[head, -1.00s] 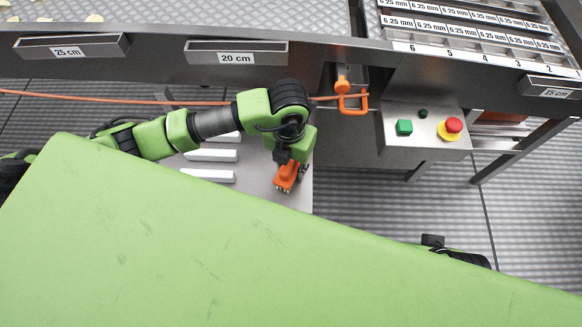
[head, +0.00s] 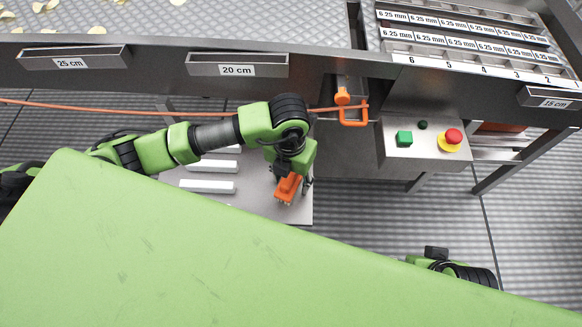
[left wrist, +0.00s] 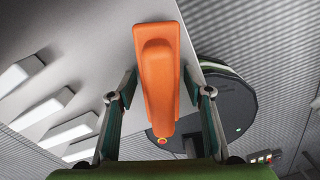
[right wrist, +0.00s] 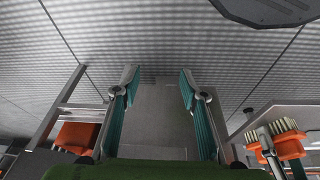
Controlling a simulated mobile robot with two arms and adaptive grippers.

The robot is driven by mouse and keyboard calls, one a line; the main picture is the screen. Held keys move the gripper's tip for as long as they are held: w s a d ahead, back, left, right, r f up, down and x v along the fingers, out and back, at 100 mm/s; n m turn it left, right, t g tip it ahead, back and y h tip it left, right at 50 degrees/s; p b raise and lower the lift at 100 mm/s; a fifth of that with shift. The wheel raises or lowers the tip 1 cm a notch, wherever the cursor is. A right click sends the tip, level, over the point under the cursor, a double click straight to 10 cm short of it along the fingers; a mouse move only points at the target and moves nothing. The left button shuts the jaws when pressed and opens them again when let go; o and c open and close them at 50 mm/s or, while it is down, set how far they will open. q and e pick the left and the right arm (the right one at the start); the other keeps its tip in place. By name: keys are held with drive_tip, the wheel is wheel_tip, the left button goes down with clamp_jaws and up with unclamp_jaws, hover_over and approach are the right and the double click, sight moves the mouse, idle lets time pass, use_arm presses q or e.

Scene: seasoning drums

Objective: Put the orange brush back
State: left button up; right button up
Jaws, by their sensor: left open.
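The orange brush (head: 288,188) is by the right edge of a grey panel with white bars, its pale bristles toward the bottom of the head view. My left gripper (head: 293,180) is at it. In the left wrist view the brush's smooth orange back (left wrist: 158,80) lies between the open fingers of my left gripper (left wrist: 160,88). Whether the fingers touch it is unclear. An orange brush with pale bristles (right wrist: 285,148) also shows in the right wrist view. My right gripper (right wrist: 158,80) is open and empty; the head view shows only part of that arm.
An orange hook-shaped holder (head: 352,112) is on the machine frame above the brush. A control box (head: 425,145) with green and red buttons is right of it. An orange cable (head: 120,105) runs along the frame. A green surface (head: 220,250) fills the foreground.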

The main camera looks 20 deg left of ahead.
use_arm(q)
wheel_tip(320, 180, up, 12)
drive_tip(key=shift+a+p, duration=0.1)
drive_tip(key=shift+p, duration=1.05)
use_arm(e)
wheel_tip(320, 180, down, 10)
drive_tip(key=shift+w+a+r+g, duration=0.2)
drive_tip(key=shift+w+g, duration=0.1)
drive_tip(key=shift+w, duration=0.1)
